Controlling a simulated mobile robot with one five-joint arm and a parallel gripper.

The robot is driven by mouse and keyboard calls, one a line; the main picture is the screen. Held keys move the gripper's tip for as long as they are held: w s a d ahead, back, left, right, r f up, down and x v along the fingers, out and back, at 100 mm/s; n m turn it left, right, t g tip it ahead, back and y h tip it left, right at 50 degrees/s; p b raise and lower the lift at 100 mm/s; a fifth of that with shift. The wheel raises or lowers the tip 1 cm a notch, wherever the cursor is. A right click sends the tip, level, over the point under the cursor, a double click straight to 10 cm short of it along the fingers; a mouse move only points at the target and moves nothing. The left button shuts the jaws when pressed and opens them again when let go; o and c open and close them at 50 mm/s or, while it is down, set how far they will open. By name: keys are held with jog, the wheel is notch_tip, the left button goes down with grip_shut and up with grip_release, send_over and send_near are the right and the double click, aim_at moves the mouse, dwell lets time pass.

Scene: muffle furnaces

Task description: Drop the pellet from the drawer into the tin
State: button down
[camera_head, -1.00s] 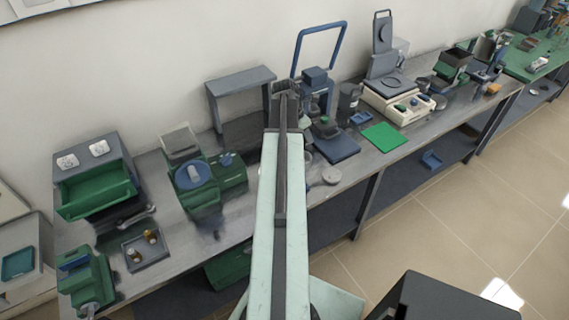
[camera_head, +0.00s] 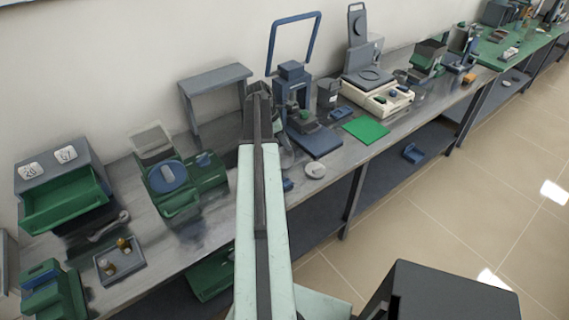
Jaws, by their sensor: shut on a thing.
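A grey cabinet (camera_head: 60,162) with labels 20 and 67 stands at the left of the bench, with its green drawer (camera_head: 68,205) pulled open. I see no pellet in the drawer. My gripper (camera_head: 258,95) is at the far end of my pale green arm, over the bench near the blue-framed press. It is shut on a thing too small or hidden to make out. I cannot tell for certain which thing is the tin; a small round pale dish (camera_head: 315,170) lies near the bench's front edge, right of my arm.
A green machine with a blue disc (camera_head: 167,177), a grey stand (camera_head: 214,75), a blue press (camera_head: 292,90) and a white balance (camera_head: 375,100) line the bench. A green mat (camera_head: 366,130) lies clear.

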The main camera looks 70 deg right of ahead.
notch_tip(320, 180, down, 4)
jog(key=b, duration=0.3)
jog(key=shift+r, duration=0.1)
jog(key=c, duration=1.2)
grip_release()
jog(key=shift+o, duration=0.2)
jog(key=shift+r, duration=0.1)
jog(key=p+v, duration=0.7)
jog(key=shift+r, duration=0.25)
jog(key=shift+w+a, duration=0.1)
